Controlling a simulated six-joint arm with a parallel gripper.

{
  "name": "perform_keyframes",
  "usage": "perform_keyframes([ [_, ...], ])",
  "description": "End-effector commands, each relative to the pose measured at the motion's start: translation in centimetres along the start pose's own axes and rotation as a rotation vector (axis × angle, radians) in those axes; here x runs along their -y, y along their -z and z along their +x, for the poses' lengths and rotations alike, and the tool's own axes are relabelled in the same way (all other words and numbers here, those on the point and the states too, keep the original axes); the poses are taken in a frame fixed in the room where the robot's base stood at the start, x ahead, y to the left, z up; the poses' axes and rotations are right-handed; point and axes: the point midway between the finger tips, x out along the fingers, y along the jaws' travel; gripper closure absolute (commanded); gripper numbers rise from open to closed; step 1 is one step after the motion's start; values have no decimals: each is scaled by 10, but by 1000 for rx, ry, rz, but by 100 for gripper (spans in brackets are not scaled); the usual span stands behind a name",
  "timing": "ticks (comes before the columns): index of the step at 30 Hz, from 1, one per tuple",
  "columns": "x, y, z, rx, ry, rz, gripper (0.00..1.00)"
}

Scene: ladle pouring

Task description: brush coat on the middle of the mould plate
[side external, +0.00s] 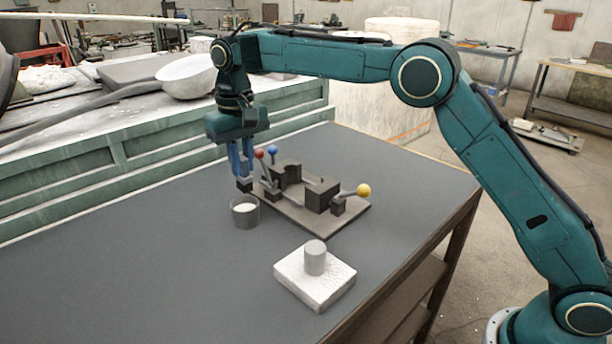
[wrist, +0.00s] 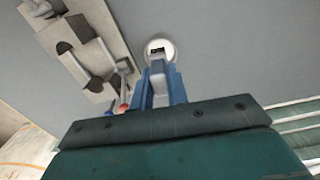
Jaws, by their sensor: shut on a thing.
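My gripper (side external: 240,174) points down at the far side of the table, shut on a brush. The brush (wrist: 157,68) has a pale handle between my blue fingers in the wrist view, and its dark head (side external: 244,185) shows below them. A small grey pot (side external: 245,217) with white coating stands under the brush; whether the head touches the coating I cannot tell. A brown-grey plate (side external: 330,228) carries dark mould blocks (side external: 322,195) beside the pot. It also shows in the wrist view (wrist: 112,22). I cannot tell its middle surface clearly.
Levers with a yellow (side external: 363,190), a red (side external: 259,153) and a blue knob (side external: 272,150) stand up around the blocks, the red close to my gripper. A white slab (side external: 300,283) with a grey cylinder (side external: 315,258) sits nearer. The table's left is clear.

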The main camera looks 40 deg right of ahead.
Motion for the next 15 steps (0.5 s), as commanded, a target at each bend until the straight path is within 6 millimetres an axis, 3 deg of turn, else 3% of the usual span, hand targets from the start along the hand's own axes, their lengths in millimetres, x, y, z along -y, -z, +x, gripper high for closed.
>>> perform_keyframes([
  [6, -1, 12, -4, 0, 0, 0, 100],
  [15, -2, 14, -6, 0, 0, -1, 100],
])
